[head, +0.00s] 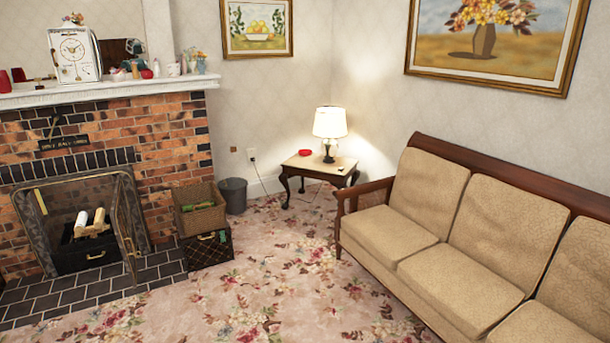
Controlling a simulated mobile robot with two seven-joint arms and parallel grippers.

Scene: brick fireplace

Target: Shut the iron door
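The iron door (129,217) is on the right side of the fireplace opening in the head view. It is a dark-framed panel and stands swung out over the tiled hearth. The opening (65,205) is uncovered, and pale logs (91,223) show inside on a dark box-like grate. A dark frame surrounds the opening, with a small yellowish strip (40,202) at its left. Neither of my grippers is in view.
A wicker basket (200,210) sits on a dark case (207,250) just right of the door, with a grey bin (233,195) behind. A sofa (470,240) fills the right. Open floral carpet (280,290) lies between hearth and sofa.

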